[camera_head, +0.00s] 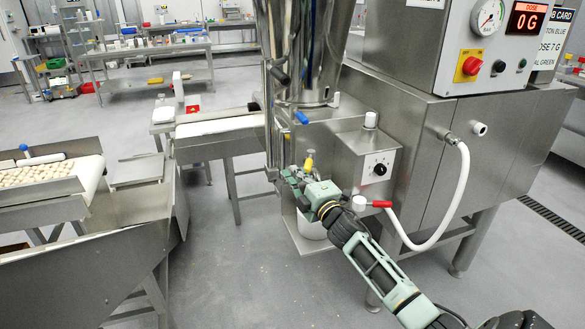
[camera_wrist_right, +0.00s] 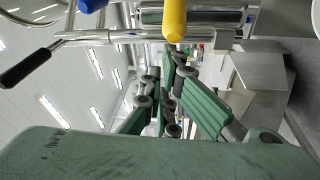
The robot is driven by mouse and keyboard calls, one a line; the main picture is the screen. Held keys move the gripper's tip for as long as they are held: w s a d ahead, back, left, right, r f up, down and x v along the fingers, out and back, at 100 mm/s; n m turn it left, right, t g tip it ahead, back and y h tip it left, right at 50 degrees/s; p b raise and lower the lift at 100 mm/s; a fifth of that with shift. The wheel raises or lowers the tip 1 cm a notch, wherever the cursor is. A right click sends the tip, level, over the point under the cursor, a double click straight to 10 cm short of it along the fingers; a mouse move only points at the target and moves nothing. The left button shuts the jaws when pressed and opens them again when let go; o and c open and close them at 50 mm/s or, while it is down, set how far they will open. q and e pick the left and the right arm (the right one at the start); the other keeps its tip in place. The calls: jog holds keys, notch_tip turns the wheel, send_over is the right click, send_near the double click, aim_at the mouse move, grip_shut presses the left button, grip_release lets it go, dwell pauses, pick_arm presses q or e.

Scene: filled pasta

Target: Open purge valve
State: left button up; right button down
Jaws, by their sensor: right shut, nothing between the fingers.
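A yellow handle (camera_head: 309,160) stands on the steel pipework below the hopper. I cannot tell whether it is the purge valve's handle. My right gripper (camera_head: 290,177) is at this pipework, shut and empty, just below and left of the yellow handle. In the right wrist view the yellow handle (camera_wrist_right: 175,20) appears just beyond the green fingers (camera_wrist_right: 172,65); contact cannot be told. A blue handle (camera_head: 301,117) sits higher on the machine and also shows in the wrist view (camera_wrist_right: 92,5). A red lever (camera_head: 381,204) lies right of my wrist. My left gripper is out of view.
A white bucket (camera_head: 312,230) stands under the pipework, partly behind my gripper. A white hose (camera_head: 458,205) loops down on the right. A control box with a dial (camera_head: 376,165) is close by. A conveyor (camera_head: 215,126) and a pasta tray (camera_head: 45,172) are left.

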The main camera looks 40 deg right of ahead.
jog(key=s+d+n+y, duration=0.2)
jog(key=s+d+y, duration=0.1)
jog(key=y, duration=0.1)
jog(key=shift+s+d+f, duration=0.1)
jog(key=shift+s+d, duration=0.2)
jog(key=shift+d, duration=0.05)
dwell(0.5)
jog(key=s+f, duration=0.1)
jog(key=s, duration=1)
jog(key=shift+s+d+f+n, duration=0.15)
jog(key=shift+s+d+n, duration=0.15)
jog(key=shift+s+d, duration=0.1)
